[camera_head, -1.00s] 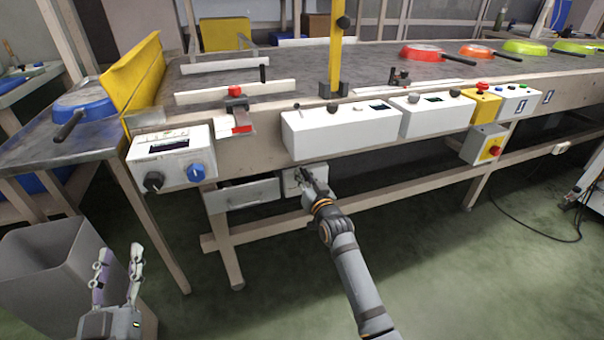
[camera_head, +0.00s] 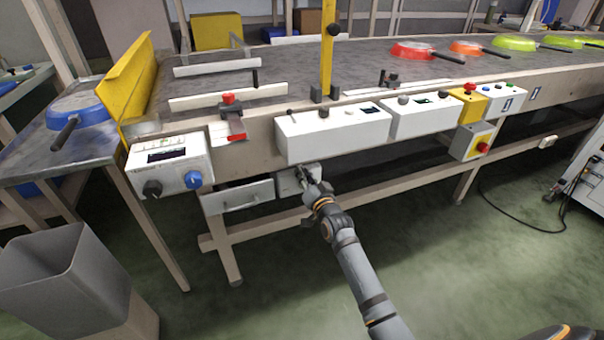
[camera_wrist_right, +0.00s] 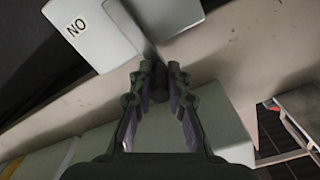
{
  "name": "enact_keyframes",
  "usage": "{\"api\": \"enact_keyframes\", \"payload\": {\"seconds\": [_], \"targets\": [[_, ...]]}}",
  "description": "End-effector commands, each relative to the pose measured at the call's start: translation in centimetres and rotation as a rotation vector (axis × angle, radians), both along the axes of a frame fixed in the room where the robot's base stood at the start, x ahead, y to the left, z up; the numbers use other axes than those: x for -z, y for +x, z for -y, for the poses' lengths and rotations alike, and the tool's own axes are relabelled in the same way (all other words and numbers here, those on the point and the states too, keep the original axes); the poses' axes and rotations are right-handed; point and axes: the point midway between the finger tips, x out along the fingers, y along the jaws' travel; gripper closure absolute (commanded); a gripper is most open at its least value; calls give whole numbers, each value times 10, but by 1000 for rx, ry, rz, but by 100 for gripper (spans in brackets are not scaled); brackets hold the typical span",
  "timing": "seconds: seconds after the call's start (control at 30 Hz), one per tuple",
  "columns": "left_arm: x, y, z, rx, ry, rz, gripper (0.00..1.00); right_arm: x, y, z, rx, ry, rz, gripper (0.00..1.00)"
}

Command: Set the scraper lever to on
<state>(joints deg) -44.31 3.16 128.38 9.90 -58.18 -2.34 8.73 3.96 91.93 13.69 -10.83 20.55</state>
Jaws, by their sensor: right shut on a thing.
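The scraper lever shows in the right wrist view as a dark rounded knob (camera_wrist_right: 159,92) between my right gripper's fingers. My right gripper (camera_wrist_right: 160,75) is shut on it. The pale lever box (camera_wrist_right: 95,30) is just ahead, with a label that reads "NO" in this view, consistent with an upside-down "ON". In the head view the box (camera_head: 288,183) hangs under the conveyor's front edge, and my right gripper (camera_head: 306,176) is at its right side. The gripper hides most of the lever there, so its exact setting is unclear. My left gripper is out of view.
A drawer (camera_head: 240,196) is left of the lever box. White control boxes (camera_head: 330,133) line the conveyor front above. A grey bin (camera_head: 60,280) stands at lower left. Pans, including a red one (camera_head: 410,51), lie on the belt. The floor in front is mostly clear.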

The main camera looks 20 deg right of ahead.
Motion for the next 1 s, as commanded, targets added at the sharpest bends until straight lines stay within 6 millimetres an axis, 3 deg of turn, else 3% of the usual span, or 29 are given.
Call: {"api": "enact_keyframes", "payload": {"seconds": [0.4,1.0], "targets": [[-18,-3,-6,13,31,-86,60,-1,1,21,1,268,-10,100],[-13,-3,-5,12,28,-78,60,11,2,47,0,659,-20,100]]}}
